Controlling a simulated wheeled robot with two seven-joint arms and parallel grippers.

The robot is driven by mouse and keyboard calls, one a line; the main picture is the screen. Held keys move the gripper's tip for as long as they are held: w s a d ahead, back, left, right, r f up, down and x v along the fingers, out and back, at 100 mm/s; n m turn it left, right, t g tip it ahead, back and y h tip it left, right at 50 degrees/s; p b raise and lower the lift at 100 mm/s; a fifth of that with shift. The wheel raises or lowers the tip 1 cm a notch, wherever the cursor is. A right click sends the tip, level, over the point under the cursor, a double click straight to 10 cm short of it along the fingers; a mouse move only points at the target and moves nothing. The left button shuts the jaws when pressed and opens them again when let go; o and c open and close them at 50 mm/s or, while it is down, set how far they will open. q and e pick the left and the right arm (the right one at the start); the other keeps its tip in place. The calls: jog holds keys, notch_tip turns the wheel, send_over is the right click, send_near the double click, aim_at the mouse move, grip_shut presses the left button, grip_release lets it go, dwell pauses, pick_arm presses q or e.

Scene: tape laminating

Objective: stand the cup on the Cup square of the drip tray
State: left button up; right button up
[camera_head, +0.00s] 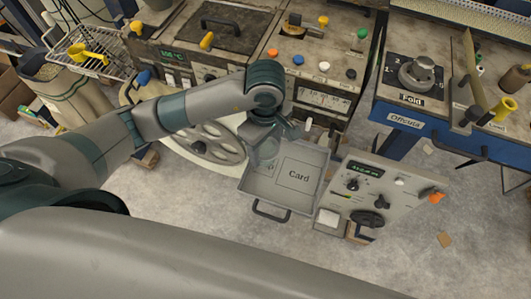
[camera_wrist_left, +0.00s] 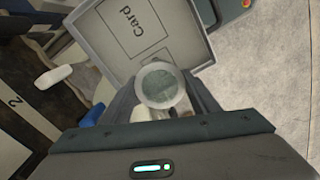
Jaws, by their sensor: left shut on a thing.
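My left gripper (camera_head: 270,146) is over the left far part of the grey drip tray (camera_head: 262,187). In the left wrist view my left gripper (camera_wrist_left: 165,98) is shut on a small round cup (camera_wrist_left: 160,86), its open rim facing the camera. The cup is between the fingers, with the tray (camera_wrist_left: 188,22) beyond it. A square marked Card (camera_head: 298,174) is bare on the tray. Part of another outline shows beside the cup, its label hidden. I cannot tell whether the cup touches the tray. My right gripper is not in view.
A control box (camera_head: 380,195) with knobs and a green display stands right of the tray. A grey handwheel (camera_head: 207,143) is to its left. A machine panel with coloured knobs (camera_head: 323,66) stands behind. The tray's front handle (camera_head: 270,210) projects over open floor.

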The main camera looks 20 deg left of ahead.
aim_at(266, 153)
pick_arm(q)
notch_tip(266, 153, down, 3)
jog(key=shift+f+p, duration=0.2)
jog(key=shift+p, duration=0.5)
jog(key=shift+f, duration=0.15)
jog(key=shift+f+b, duration=0.25)
jog(key=shift+b, duration=0.05)
jog(key=o, duration=1.1)
jog(key=shift+r, duration=0.15)
